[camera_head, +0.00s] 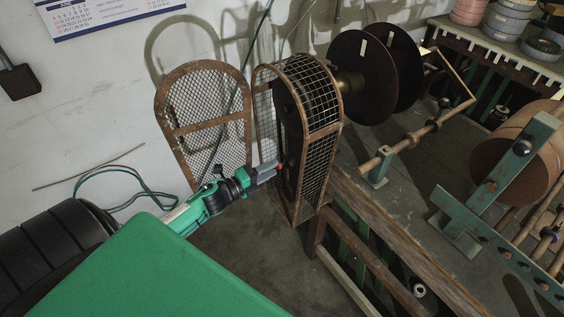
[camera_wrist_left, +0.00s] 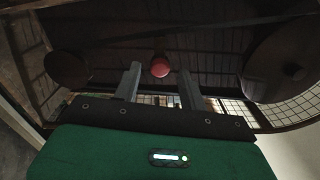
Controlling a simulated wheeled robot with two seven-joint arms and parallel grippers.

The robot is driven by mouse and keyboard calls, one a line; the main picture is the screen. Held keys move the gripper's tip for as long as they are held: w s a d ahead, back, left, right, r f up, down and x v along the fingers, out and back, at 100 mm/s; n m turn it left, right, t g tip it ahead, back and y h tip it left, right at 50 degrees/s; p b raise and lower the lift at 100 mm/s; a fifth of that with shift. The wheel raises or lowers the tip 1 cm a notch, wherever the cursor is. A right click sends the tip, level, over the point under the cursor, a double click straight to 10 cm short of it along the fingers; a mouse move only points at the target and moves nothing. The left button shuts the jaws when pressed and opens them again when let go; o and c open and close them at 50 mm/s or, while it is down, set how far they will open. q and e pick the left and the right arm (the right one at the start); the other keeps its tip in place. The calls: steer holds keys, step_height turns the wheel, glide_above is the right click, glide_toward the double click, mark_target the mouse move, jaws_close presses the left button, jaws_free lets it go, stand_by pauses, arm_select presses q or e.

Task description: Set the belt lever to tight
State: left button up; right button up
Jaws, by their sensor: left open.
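A round red knob (camera_wrist_left: 160,67), which looks like the end of the belt lever, shows in the left wrist view inside the belt guard. The rest of the lever is hidden, so its setting cannot be told. My left gripper (camera_wrist_left: 159,84) is open, with one finger to each side below the knob; contact cannot be told. In the head view my left gripper (camera_head: 277,169) reaches into the open side of the mesh belt guard (camera_head: 337,106). Dark pulleys show in the left wrist view, one at left (camera_wrist_left: 68,67) and a larger one at right (camera_wrist_left: 277,68). My right gripper is out of view.
The guard's mesh door (camera_head: 203,120) stands open to the left, close to my left arm. A wooden bench frame (camera_head: 396,238) runs to the lower right. Two large dark reel discs (camera_head: 361,78) stand behind the guard. A green-framed roller stand (camera_head: 487,187) is at right.

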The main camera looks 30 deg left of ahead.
mark_target(282, 163)
arm_select(q)
steer(key=x, duration=0.4)
steer(key=shift+w, duration=0.15)
steer(key=shift+w+d+p, duration=0.2)
steer(key=shift+w+p, duration=0.1)
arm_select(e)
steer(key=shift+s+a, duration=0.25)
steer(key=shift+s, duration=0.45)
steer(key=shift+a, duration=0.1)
